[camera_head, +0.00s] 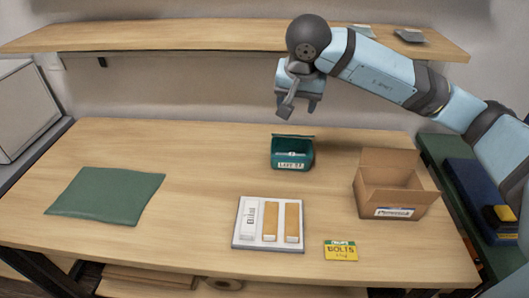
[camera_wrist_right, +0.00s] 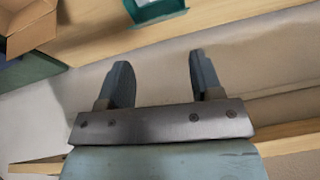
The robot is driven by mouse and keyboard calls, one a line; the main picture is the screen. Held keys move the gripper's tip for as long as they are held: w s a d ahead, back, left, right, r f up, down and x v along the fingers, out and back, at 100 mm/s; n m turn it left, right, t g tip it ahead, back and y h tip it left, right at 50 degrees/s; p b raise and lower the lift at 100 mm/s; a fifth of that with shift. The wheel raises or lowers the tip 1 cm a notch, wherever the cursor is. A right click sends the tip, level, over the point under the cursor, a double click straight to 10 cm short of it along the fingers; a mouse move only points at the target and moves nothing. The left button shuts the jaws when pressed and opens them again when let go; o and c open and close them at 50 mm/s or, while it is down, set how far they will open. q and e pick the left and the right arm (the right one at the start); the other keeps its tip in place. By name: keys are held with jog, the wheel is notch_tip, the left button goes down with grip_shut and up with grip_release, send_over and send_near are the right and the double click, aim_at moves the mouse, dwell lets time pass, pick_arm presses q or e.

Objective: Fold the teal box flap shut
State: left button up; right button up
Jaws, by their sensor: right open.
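The teal box (camera_head: 292,154) stands on the back middle of the table with a white label on its front. Its flap (camera_head: 293,137) shows as a thin edge along the top at the back, and the inside of the box is partly visible below it. Part of the teal box also shows at the top of the right wrist view (camera_wrist_right: 155,10). My right gripper (camera_head: 299,108) is open and empty, above and behind the box, apart from it. Its two fingers stand apart in the right wrist view (camera_wrist_right: 158,75). My left gripper is not in view.
An open cardboard box (camera_head: 393,199) stands at the right of the table. A white tray (camera_head: 268,246) with a white piece and two orange pieces lies at the front, beside a yellow bolts card (camera_head: 341,251). A green mat (camera_head: 105,195) lies left. A wooden shelf (camera_head: 200,36) spans the back wall.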

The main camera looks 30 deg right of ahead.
jog(key=shift+n+h, duration=0.4)
jog(key=shift+n, duration=0.2)
jog(key=b+x, duration=0.2)
jog(key=x, duration=1.1)
jog(key=shift+w+d+b, duration=0.1)
jog(key=shift+d+b, duration=0.1)
jog(key=shift+b, duration=0.15)
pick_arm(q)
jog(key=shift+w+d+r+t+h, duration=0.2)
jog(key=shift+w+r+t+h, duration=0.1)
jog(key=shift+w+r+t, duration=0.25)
pick_arm(e)
grip_shut()
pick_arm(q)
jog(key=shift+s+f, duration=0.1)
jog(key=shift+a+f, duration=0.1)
pick_arm(e)
jog(key=shift+f, duration=0.1)
